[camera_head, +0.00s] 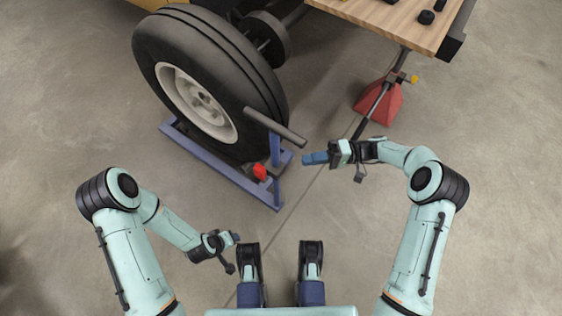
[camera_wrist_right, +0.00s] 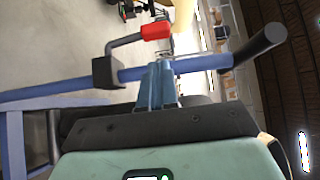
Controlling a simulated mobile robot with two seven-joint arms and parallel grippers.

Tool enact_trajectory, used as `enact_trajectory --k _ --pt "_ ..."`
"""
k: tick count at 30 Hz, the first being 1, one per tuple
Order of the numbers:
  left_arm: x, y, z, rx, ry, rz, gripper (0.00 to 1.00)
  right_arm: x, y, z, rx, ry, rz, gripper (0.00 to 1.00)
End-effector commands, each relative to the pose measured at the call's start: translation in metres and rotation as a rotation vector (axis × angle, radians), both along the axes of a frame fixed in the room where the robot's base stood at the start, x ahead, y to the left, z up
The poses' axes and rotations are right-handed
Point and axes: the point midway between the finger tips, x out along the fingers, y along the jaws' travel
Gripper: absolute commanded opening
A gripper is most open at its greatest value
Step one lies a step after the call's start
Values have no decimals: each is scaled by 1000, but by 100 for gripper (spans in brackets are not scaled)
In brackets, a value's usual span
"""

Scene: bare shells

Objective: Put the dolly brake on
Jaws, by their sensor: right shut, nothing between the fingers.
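The blue dolly (camera_head: 232,180) stands on the floor under a large tyre (camera_head: 205,75). Its upright post (camera_head: 278,180) carries a dark handle bar (camera_head: 275,127). The brake lever with a red grip (camera_head: 260,171) sits low on the post, on its left. In the right wrist view the red grip (camera_wrist_right: 156,31) ends a bent grey rod from a dark bracket (camera_wrist_right: 107,72). My right gripper (camera_head: 305,158) is shut and empty, right of the post; whether its fingers touch the post I cannot tell. My left gripper (camera_head: 237,238) hangs low, away from the dolly; its jaw state is unclear.
A wooden table (camera_head: 405,22) with small dark items stands at the back right. A red object (camera_head: 380,102) with a grey bar stands on the floor beneath its edge. The yellow vehicle body (camera_head: 150,4) is behind the tyre. Floor in front of the dolly is clear.

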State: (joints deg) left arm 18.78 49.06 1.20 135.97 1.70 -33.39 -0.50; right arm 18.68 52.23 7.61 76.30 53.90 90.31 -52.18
Motion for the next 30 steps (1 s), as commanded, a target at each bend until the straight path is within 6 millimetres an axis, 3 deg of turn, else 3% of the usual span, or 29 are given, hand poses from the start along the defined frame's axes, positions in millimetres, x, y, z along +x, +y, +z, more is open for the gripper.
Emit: enact_trajectory --k 11,24,30 --pt "0 0 0 0 0 0 59 -1 8 0 -1 2 1 0" --pt "-5 1 -4 0 16 1 59 -13 80 0 -2 2 3 0" --pt "-7 1 -6 -1 24 2 59 -16 97 0 -2 3 1 0"
